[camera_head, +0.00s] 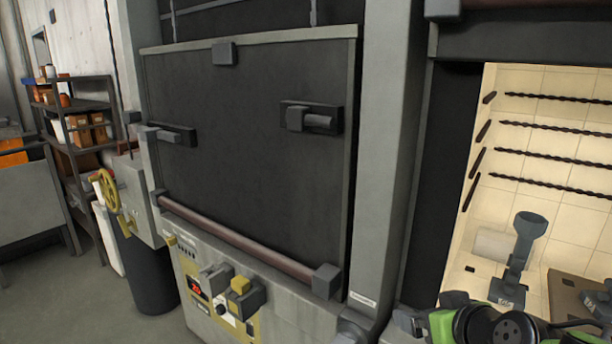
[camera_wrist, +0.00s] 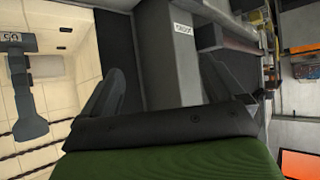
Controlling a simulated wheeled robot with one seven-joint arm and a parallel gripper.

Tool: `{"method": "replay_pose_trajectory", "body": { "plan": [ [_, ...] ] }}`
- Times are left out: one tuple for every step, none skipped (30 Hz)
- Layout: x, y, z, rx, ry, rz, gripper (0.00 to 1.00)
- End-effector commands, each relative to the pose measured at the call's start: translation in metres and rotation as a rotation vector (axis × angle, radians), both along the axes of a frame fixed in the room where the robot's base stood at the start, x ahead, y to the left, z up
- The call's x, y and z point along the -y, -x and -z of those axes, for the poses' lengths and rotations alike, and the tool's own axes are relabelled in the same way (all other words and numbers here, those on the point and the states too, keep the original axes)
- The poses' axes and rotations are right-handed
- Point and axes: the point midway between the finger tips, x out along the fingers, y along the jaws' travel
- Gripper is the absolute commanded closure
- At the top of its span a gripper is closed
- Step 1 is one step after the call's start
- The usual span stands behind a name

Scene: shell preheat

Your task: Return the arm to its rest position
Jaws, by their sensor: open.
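My gripper (camera_wrist: 158,65) shows in the wrist view with its two dark fingers spread apart and nothing between them. It faces a grey upright post beside the open furnace chamber (camera_head: 555,82). In the head view only green and black parts of my arm show at the bottom right, in front of the chamber opening; the gripper's fingers cannot be made out there. A grey shell-like piece with a cup-shaped top (camera_head: 528,225) stands inside the chamber. It also shows at the left of the wrist view (camera_wrist: 22,95), apart from my fingers.
The chamber has pale tiled walls with dark twisted rods. A large dark door (camera_head: 250,125) with a brown bar stands left of the post. A control panel (camera_head: 215,295) projects below it. Shelves (camera_head: 85,120) and a yellow handwheel (camera_head: 108,190) are at far left, near open floor.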

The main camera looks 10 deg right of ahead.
Motion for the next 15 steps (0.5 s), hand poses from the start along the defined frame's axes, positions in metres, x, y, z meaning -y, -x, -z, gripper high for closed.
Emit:
{"method": "replay_pose_trajectory", "body": {
  "plan": [
    [-0.036, 0.004, 0.003, -0.067, 0.014, -0.049, 0.05],
    [-0.054, 0.01, 0.006, -0.113, 0.017, -0.064, 0.05],
    [-0.075, 0.02, 0.01, -0.168, 0.023, -0.078, 0.05],
    [-0.089, 0.029, 0.012, -0.206, 0.028, -0.082, 0.05],
    [-0.102, 0.039, 0.014, -0.241, 0.033, -0.086, 0.05],
    [-0.117, 0.054, 0.016, -0.283, 0.037, -0.085, 0.05],
    [-0.127, 0.066, 0.017, -0.311, 0.039, -0.083, 0.05],
    [-0.135, 0.079, 0.018, -0.336, 0.04, -0.077, 0.05],
    [-0.143, 0.096, 0.02, -0.365, 0.037, -0.068, 0.05],
    [-0.148, 0.108, 0.021, -0.384, 0.034, -0.06, 0.05],
    [-0.151, 0.119, 0.022, -0.401, 0.029, -0.051, 0.05],
    [-0.154, 0.132, 0.024, -0.418, 0.02, -0.039, 0.05],
    [-0.155, 0.141, 0.025, -0.431, 0.014, -0.031, 0.05],
    [-0.155, 0.148, 0.026, -0.441, 0.007, -0.023, 0.05],
    [-0.155, 0.155, 0.027, -0.451, -0.001, -0.013, 0.05]
  ]
}}
